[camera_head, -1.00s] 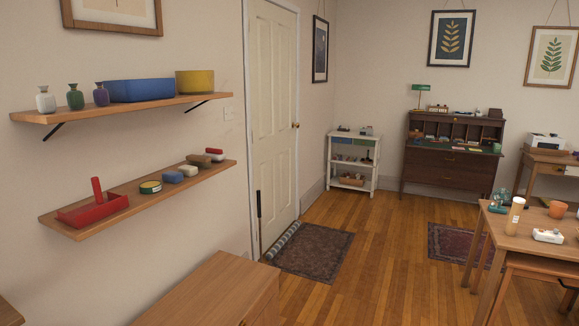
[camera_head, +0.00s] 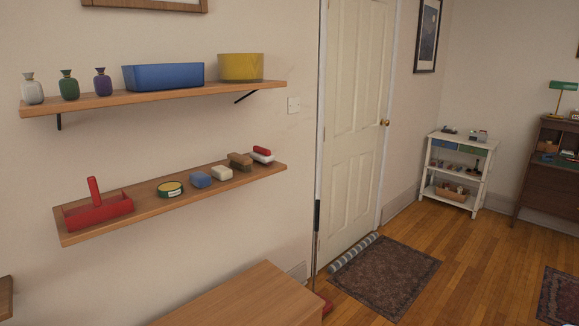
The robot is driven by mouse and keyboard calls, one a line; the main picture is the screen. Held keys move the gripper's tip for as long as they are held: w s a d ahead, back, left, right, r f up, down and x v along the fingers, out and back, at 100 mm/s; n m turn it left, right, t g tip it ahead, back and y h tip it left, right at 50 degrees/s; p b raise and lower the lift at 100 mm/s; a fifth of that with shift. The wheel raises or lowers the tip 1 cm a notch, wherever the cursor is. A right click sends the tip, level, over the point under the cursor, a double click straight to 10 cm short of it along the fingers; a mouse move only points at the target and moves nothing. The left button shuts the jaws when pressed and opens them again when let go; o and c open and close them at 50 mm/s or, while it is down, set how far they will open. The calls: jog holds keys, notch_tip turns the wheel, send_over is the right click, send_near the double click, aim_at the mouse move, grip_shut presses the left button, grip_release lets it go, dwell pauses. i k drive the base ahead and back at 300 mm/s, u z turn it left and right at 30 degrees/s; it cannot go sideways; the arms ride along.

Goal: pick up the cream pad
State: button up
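The cream pad (camera_head: 222,173) is a small, rounded cream block on the lower wall shelf (camera_head: 150,208). It lies between a blue pad (camera_head: 201,180) on its left and a brown brush-like thing (camera_head: 240,161) on its right. Nothing covers it from this view. My gripper is not in view.
The lower shelf also holds a red tray (camera_head: 112,211), a round green-and-yellow tin (camera_head: 170,189) and a red-and-white item (camera_head: 262,155). The upper shelf (camera_head: 160,100) hangs above. A wooden cabinet (camera_head: 250,295) stands below. Floor is open near the rug (camera_head: 390,275).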

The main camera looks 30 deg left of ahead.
aim_at(222, 172)
jog(key=u, duration=0.65)
jog(key=i, duration=1.3)
jog(key=u, duration=1.3)
jog(key=i, duration=0.6)
jog(key=u, duration=0.35)
jog(key=k, duration=0.9)
jog(key=u, duration=0.15)
jog(key=i, duration=0.9)
jog(key=z, duration=0.05)
